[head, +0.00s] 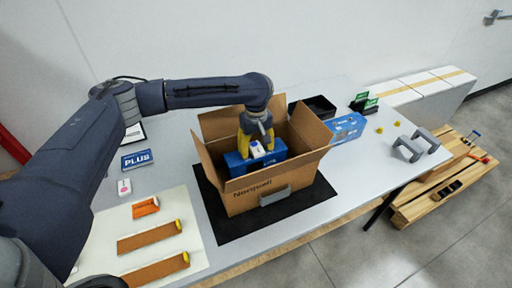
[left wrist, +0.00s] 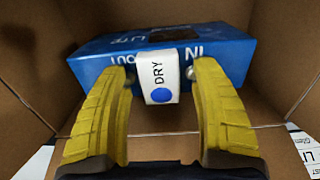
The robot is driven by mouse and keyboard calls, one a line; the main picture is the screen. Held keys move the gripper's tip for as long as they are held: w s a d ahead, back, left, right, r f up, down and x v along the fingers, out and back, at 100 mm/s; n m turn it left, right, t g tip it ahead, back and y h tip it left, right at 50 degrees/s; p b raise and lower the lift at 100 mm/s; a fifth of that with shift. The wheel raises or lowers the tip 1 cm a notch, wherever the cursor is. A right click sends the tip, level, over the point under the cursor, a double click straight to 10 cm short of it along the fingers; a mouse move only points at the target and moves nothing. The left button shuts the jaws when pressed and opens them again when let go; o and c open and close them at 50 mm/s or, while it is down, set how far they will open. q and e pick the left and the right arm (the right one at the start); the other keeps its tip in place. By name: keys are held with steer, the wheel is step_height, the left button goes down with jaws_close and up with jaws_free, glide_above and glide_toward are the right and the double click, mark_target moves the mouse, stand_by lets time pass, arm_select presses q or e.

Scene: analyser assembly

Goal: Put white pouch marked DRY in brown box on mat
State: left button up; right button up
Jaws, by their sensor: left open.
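The brown box (head: 240,202) stands open on the black mat (head: 222,226), flaps spread. A blue unit (head: 236,168) marked IN and OUT sits inside it and also shows in the left wrist view (left wrist: 100,72). The white pouch (left wrist: 158,88), with DRY lettering and a blue dot, is inside the box against the blue unit's side; its lower end is near the box floor. My left gripper (head: 257,146) reaches down into the box, its yellow fingers open on either side of the pouch, with gaps visible in the left wrist view. My right gripper is out of view.
Left of the box lie a blue PLUS card (head: 136,160), a small white packet (head: 124,187) and orange-brown pieces on a pale sheet. Behind and right are a black tray (head: 320,106), a blue carton (head: 347,127) and grey brackets (head: 408,149). The box flaps stand close around my arm.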

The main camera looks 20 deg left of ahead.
arm_select(q)
step_height(320, 180, up, 12)
stand_by(1.7)
stand_by(0.8)
